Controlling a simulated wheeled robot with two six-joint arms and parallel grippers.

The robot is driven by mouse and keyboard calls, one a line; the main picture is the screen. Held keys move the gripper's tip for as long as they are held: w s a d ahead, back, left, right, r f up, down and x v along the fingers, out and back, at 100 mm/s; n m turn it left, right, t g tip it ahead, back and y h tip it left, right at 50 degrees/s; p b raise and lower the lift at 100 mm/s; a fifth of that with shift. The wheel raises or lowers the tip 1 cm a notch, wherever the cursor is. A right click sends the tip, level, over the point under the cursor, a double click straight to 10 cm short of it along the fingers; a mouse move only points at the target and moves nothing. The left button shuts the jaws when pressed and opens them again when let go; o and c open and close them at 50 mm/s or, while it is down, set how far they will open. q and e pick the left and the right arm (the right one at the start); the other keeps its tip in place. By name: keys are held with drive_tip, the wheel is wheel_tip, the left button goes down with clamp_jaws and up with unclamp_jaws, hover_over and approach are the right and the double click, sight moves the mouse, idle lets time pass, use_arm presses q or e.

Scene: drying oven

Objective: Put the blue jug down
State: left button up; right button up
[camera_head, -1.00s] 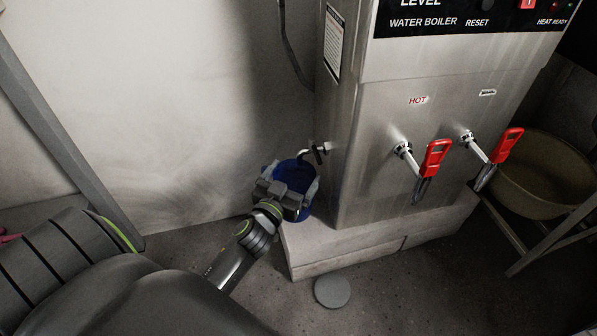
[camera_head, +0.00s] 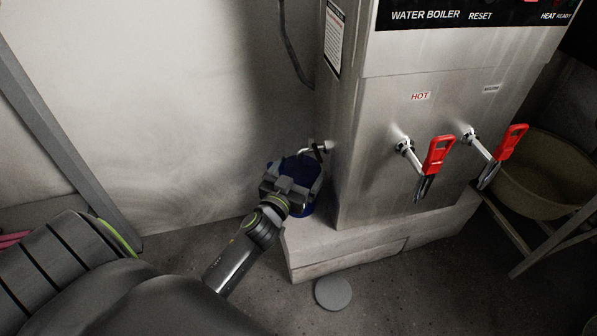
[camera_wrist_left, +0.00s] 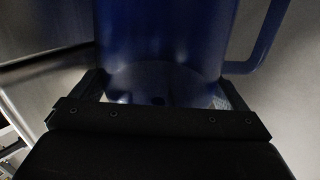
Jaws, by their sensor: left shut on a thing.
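The blue jug (camera_head: 304,166) is beside the left side of the steel water boiler, close to the small spout on that side. My left gripper (camera_head: 290,188) is shut on the jug and hides much of it in the head view. In the left wrist view the jug (camera_wrist_left: 165,45) stands between the two fingers (camera_wrist_left: 160,95), with its handle (camera_wrist_left: 265,40) at the right. I cannot tell whether the jug's base touches anything. My right gripper is not in view.
The water boiler (camera_head: 370,150) has two red-handled taps (camera_head: 437,155) and stands on a pale plinth (camera_head: 350,250). A grey disc (camera_head: 333,292) lies on the floor in front. A beige basin (camera_head: 545,185) sits on a stand at the right. A wall is behind the jug.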

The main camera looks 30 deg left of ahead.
use_arm(q)
drive_tip(key=o, duration=0.9)
drive_tip(key=shift+o, duration=0.2)
